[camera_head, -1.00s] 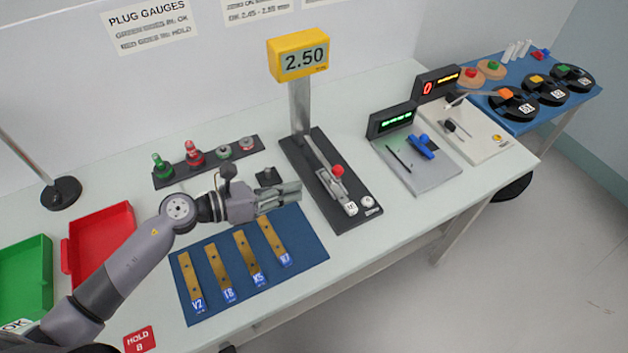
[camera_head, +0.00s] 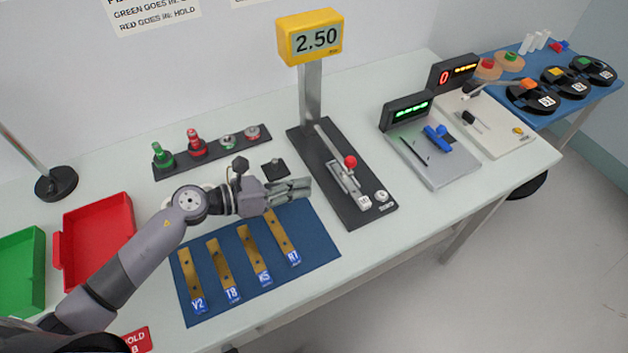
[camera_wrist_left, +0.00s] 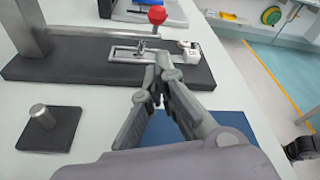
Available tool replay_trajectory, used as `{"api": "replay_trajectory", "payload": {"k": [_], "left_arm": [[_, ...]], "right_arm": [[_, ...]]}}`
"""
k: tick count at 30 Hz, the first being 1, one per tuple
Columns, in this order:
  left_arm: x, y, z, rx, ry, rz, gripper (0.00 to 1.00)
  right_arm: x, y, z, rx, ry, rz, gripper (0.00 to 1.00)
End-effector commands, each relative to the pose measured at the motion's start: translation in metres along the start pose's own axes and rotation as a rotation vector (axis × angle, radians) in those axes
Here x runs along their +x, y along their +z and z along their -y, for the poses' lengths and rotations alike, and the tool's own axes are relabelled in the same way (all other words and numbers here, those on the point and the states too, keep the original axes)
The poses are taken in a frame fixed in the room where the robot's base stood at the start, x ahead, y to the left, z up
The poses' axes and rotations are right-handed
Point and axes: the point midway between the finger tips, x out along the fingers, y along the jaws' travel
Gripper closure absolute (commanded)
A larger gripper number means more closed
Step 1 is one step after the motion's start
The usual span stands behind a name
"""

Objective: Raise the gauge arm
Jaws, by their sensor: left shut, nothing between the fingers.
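The gauge stand has a dark base (camera_head: 362,208), a grey post and a yellow display (camera_head: 310,38) reading 2.50. Its gauge arm (camera_head: 329,148) is a light bar that slopes down along the base to a red knob (camera_head: 350,161). The red knob also shows in the left wrist view (camera_wrist_left: 157,15), beyond my fingers. My left gripper (camera_head: 308,187) is shut and empty, just left of the base and apart from the knob. In the left wrist view its fingertips (camera_wrist_left: 157,72) meet in front of the base. My right gripper is not in view.
A blue mat (camera_head: 325,245) with several brass strips lies below my left gripper. A small dark block (camera_head: 275,168) with a peg stands behind it. Plug gauges stand on a dark rack (camera_head: 231,157). A grey device (camera_head: 440,165) is to the right.

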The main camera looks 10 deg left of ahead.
Motion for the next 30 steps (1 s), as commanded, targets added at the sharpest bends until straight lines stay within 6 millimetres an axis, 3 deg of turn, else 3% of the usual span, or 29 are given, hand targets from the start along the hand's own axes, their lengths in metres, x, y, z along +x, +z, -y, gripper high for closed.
{"api": "replay_trajectory", "payload": {"k": [9, 15, 30], "left_arm": [[0.058, 0.004, 0.002, -0.001, -0.002, 0.004, 1.00], [0.082, 0.001, 0.001, -0.001, -0.001, 0.001, 1.00], [0.087, 0.001, 0.001, -0.001, -0.001, 0.000, 1.00]], "right_arm": [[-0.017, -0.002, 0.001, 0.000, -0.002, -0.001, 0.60], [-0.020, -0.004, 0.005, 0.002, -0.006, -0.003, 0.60], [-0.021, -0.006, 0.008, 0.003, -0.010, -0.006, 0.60]]}}
